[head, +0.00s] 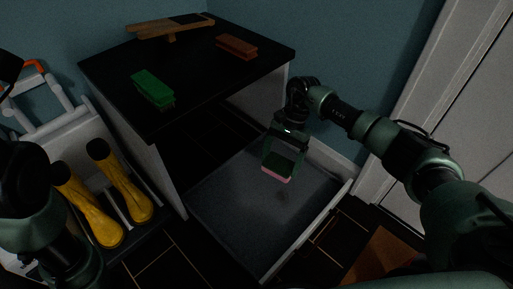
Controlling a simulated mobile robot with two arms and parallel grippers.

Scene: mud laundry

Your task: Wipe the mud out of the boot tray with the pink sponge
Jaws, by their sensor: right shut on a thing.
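The pink sponge (276,180) is held at the tips of my right gripper (281,166), which is shut on it. Only the sponge's lower pink edge shows below the fingers. The sponge is over the grey boot tray (228,209); I cannot tell whether it touches the floor of the tray. A small dark mud smudge (283,195) lies in the tray just below and right of the sponge. My left arm shows at the lower left, but its gripper is not in view.
A black-topped bench (200,60) stands behind the tray, with a green brush (152,89), an orange-brown brush (237,46) and a wooden item (168,27) on it. Yellow boots (123,182) stand at the left.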

